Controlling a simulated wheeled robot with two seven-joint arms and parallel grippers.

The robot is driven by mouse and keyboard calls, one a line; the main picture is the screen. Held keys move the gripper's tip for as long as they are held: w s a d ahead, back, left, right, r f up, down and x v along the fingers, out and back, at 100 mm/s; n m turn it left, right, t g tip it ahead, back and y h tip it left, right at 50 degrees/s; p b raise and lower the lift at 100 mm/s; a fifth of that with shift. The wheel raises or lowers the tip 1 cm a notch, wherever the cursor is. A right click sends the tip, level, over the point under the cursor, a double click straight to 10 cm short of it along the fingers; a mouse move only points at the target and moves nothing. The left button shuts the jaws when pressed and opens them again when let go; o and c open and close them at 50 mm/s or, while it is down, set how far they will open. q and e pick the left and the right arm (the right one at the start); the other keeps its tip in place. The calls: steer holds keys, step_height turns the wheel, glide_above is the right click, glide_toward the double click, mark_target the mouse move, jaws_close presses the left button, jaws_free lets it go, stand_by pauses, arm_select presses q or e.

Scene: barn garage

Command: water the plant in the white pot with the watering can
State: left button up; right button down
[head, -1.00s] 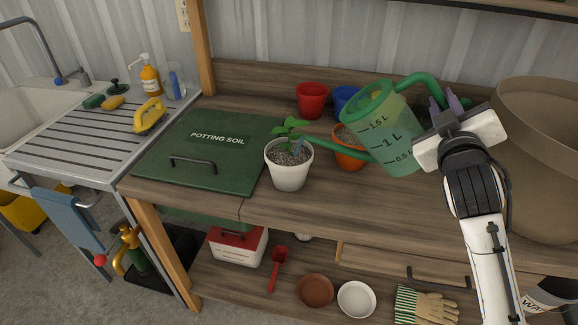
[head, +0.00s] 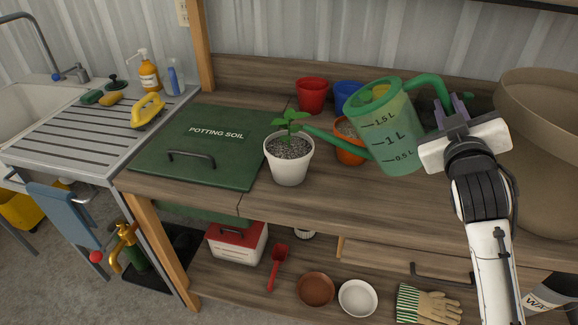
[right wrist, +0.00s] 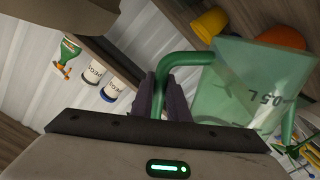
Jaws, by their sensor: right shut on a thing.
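The white pot (head: 289,168) stands on the wooden bench and holds grey soil and a small green plant (head: 290,123). The green translucent watering can (head: 391,140) is held above the bench, right of the pot, tilted slightly. Its spout points left, with the tip by the plant over the pot's right side. My right gripper (head: 456,112) is shut on the can's handle; in the right wrist view the fingers (right wrist: 168,97) close around the green handle (right wrist: 178,62). I see no water coming out. My left gripper is not in view.
Red (head: 312,95), blue (head: 346,94) and orange (head: 349,143) pots stand behind the can. A green potting soil lid (head: 207,145) lies left of the white pot. A large tan container (head: 545,160) is close to my right arm. The bench front is clear.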

step_height(320, 180, down, 8)
steer(key=s+d+m+b, duration=0.1)
steer(key=d+m+b, duration=0.1)
steer(key=m+b, duration=0.2)
steer(key=shift+d+r+m+b, duration=0.2)
steer(key=shift+d+m+b, duration=0.15)
steer(key=shift+b, duration=0.25)
step_height(320, 180, down, 2)
steer(key=shift+a+m+b, duration=0.1)
steer(key=shift+m+b, duration=0.45)
steer(key=shift+b, duration=0.2)
